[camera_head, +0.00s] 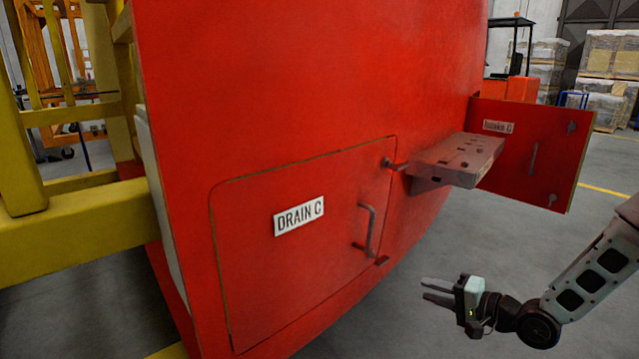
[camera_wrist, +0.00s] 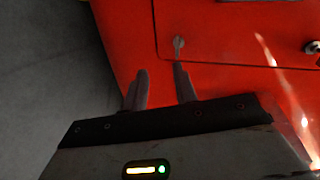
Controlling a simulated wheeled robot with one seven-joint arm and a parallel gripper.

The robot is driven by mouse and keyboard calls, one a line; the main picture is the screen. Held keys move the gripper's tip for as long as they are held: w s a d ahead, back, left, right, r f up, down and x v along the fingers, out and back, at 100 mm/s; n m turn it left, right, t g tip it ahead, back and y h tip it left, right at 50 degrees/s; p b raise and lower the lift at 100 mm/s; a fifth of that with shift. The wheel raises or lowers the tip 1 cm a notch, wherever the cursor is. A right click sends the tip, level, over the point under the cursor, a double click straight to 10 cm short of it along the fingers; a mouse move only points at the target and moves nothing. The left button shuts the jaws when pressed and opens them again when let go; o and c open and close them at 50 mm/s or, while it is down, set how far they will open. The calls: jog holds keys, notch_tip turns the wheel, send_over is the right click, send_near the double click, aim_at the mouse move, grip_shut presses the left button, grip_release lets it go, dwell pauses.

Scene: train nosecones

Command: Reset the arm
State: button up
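My gripper (camera_head: 437,291) hangs at the lower right in the head view, its arm reaching in from the right edge. Its two fingers point left toward the red nosecone (camera_head: 300,90) and stand apart with nothing between them. In the wrist view, the fingers (camera_wrist: 160,90) are also apart and empty, with the red surface beyond them. The hatch (camera_head: 290,260) labelled DRAIN C is closed flush in the nosecone, left of my gripper. Its handle (camera_head: 368,232) is apart from the fingers.
A metal step (camera_head: 458,158) juts from the nosecone above my gripper. An open red door (camera_head: 535,150) stands at the right. A yellow frame (camera_head: 70,235) is at the left. Wrapped pallets (camera_head: 610,55) stand at the back right. Grey floor (camera_head: 400,330) around the gripper is clear.

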jog(key=s+a+r+n+g+h, duration=0.55)
jog(key=s+a+n, duration=0.2)
jog(key=a, duration=0.35)
jog(key=s+a+r+n+g+h, duration=0.1)
jog(key=s+r+n+g+h, duration=0.15)
jog(key=s, duration=0.55)
jog(key=s+a+r+n+g+h, duration=0.1)
jog(key=s+a+r+n, duration=0.2)
jog(key=s, duration=0.6)
jog(key=s+r+n+g+h, duration=0.15)
jog(key=s+r, duration=0.25)
jog(key=s, duration=0.4)
notch_tip(320, 180, up, 20)
jog(key=p, duration=1.9)
jog(key=shift+f+n+g, duration=0.2)
jog(key=shift+n+g, duration=0.15)
jog(key=shift+g, duration=0.1)
jog(key=shift+s+d+y, duration=0.1)
jog(key=shift+y, duration=0.15)
